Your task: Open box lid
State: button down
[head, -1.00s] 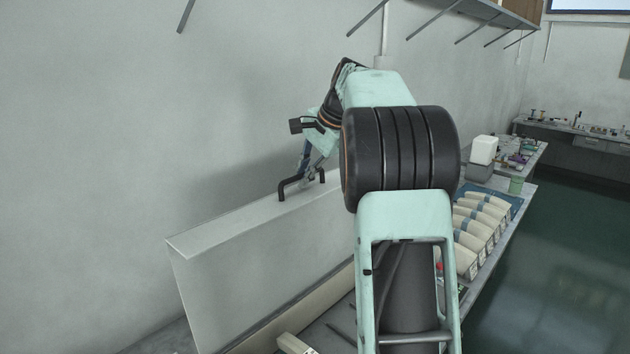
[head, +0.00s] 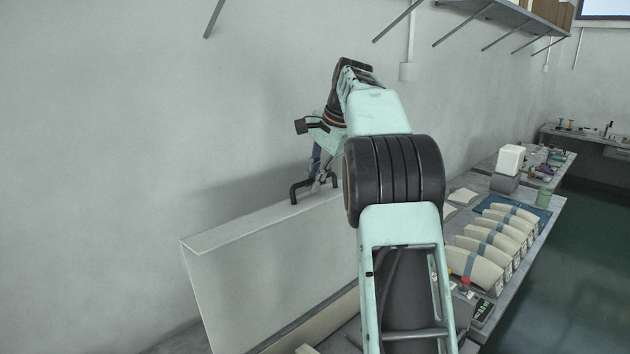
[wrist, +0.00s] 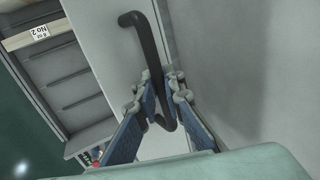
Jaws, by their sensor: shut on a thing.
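The box lid (head: 262,270) is a pale grey panel. It stands raised, close to upright, near the wall in the head view. A black bar handle (head: 296,192) is fixed along its upper edge; it also shows in the wrist view (wrist: 147,45). My gripper (head: 318,180) is at this handle, shut on it. In the wrist view my gripper (wrist: 163,97) has its blue-padded fingers on either side of the bar. The lower part of the box is mostly hidden behind the lid and my arm.
The grey wall (head: 110,150) is close behind the lid. At right a bench holds several cream curved pieces (head: 475,268) with blue bands, and a white block (head: 510,158). A wall shelf (head: 510,18) with brackets hangs above. Dark green floor (head: 590,270) lies open at right.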

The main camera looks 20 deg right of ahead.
jog(key=c, duration=2)
grip_release()
jog(key=shift+f, duration=0.1)
jog(key=shift+c, duration=0.2)
jog(key=v, duration=1.2)
